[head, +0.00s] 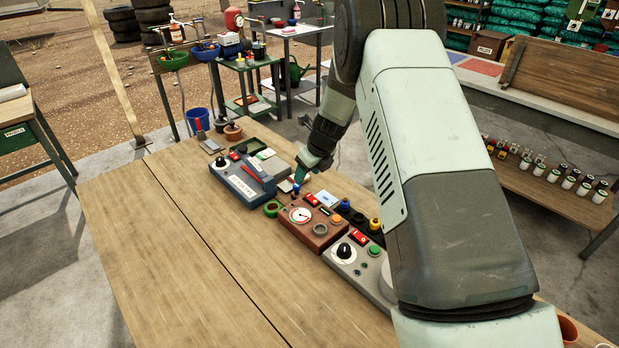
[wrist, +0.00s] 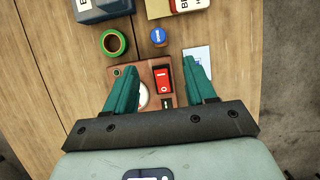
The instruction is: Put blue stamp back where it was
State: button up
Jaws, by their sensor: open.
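A small blue-topped piece that looks like a blue stamp (wrist: 158,36) stands on the table just beyond my fingertips in the wrist view. In the head view the blue piece (head: 296,189) is just below my gripper (head: 305,170). A second blue-topped piece (head: 345,204) stands behind the brown dial box in the head view; I cannot tell which one the task names. My gripper (wrist: 160,70) is open and empty, its green fingers spread above the brown dial box (wrist: 152,72). The fingers hide part of that box.
A green ring-shaped item (wrist: 114,43) lies left of the blue piece, a white card (wrist: 197,62) to its right. A blue-grey box (head: 242,179) and a grey box with a black knob (head: 357,265) flank the brown box. The wooden table (head: 180,260) is clear at front left.

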jog(key=s+d+r+n, duration=0.2)
jog(key=s+r+n, duration=0.25)
jog(key=r, duration=0.45)
jog(key=s+d+r+n+t, duration=0.15)
jog(key=s+r+n, duration=0.3)
jog(key=r, duration=0.45)
jog(key=s+d+r+n+g, duration=0.1)
jog(key=s+d+r+n, duration=0.1)
jog(key=s+r+n, duration=0.45)
jog(key=s+d+r+n+h, duration=0.1)
jog(key=s+n, duration=0.3)
jog(key=s, duration=0.4)
jog(key=s+d+r+n+t+h, duration=0.1)
jog(key=s+d+r+n, duration=0.3)
jog(key=s, duration=0.4)
jog(key=s+d+r+n+t+h, duration=0.1)
jog(key=s+d+r+n, duration=0.2)
jog(key=s, duration=0.5)
jog(key=shift+s+n, duration=0.4)
jog(key=shift+n, duration=0.05)
jog(key=shift+r, duration=0.1)
